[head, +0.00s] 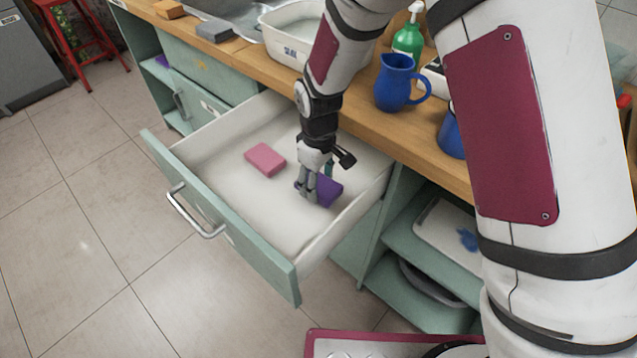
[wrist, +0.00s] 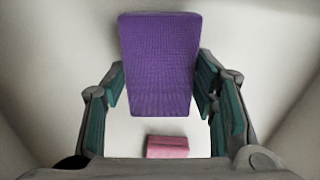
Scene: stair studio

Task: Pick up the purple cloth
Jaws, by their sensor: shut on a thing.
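The purple cloth (head: 327,189) is a folded block inside the open drawer, partly hidden behind my gripper in the head view. My gripper (head: 312,196) reaches down into the drawer and is shut on the cloth. In the wrist view the purple cloth (wrist: 160,65) fills the space between the two fingers of my gripper (wrist: 162,88), with a finger against each side. I cannot tell whether the cloth still touches the drawer floor.
A pink sponge-like block (head: 265,160) lies in the drawer (head: 232,191), left of my gripper; the wrist view shows it too (wrist: 167,147). The drawer walls surround my gripper. Above is the wooden counter (head: 245,53) with a blue jug (head: 393,84) and a white basin (head: 290,50).

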